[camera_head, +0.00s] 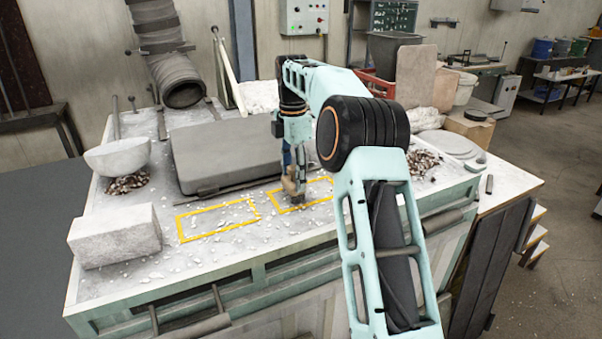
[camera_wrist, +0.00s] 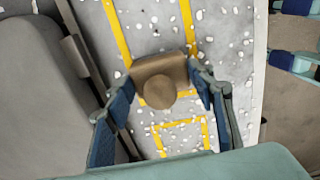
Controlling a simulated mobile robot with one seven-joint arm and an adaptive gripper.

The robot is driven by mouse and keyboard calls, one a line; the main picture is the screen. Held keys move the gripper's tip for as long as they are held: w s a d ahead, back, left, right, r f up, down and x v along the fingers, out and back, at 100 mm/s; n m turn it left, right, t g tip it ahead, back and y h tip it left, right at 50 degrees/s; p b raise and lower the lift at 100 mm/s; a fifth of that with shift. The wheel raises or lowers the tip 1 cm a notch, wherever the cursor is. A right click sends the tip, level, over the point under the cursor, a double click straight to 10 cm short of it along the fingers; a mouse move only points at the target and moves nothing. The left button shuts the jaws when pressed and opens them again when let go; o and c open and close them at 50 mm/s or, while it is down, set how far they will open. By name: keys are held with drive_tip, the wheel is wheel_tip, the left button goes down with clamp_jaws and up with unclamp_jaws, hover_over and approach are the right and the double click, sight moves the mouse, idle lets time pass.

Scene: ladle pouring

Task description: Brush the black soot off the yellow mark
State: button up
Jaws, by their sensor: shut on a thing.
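My gripper (camera_head: 291,166) is closed around a brown brush-like block with a round knob (camera_wrist: 160,80), which shows between its blue pads in the wrist view. In the head view the brown block (camera_head: 293,187) is low over the right yellow outline (camera_head: 318,181), at or just above the bench surface; I cannot tell whether it touches. A second yellow outline (camera_head: 220,230) lies to the left. Both outlines also show in the wrist view, one under the block (camera_wrist: 188,25) and one nearer (camera_wrist: 180,123). White specks lie in and around them. I make out no clear black soot; the block and arm hide part of the right outline.
A grey slab (camera_head: 215,155) lies behind the outlines. A white bowl (camera_head: 117,156) and pale block (camera_head: 115,237) stand at left. Rubble (camera_head: 425,162) lies at right. The bench front around the left outline is clear except for specks.

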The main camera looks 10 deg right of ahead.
drive_tip(key=shift+s+a, duration=0.2)
drive_tip(key=shift+a, duration=0.75)
drive_tip(key=shift+s+a, duration=0.15)
drive_tip(key=shift+a, duration=0.75)
wheel_tip(320, 180, up, 2)
drive_tip(key=shift+r+p, duration=0.15)
drive_tip(key=shift+p, duration=0.8)
drive_tip(key=shift+r, duration=1.9)
drive_tip(key=shift+r, duration=0.1)
drive_tip(key=shift+r, duration=1.4)
drive_tip(key=shift+d, duration=0.1)
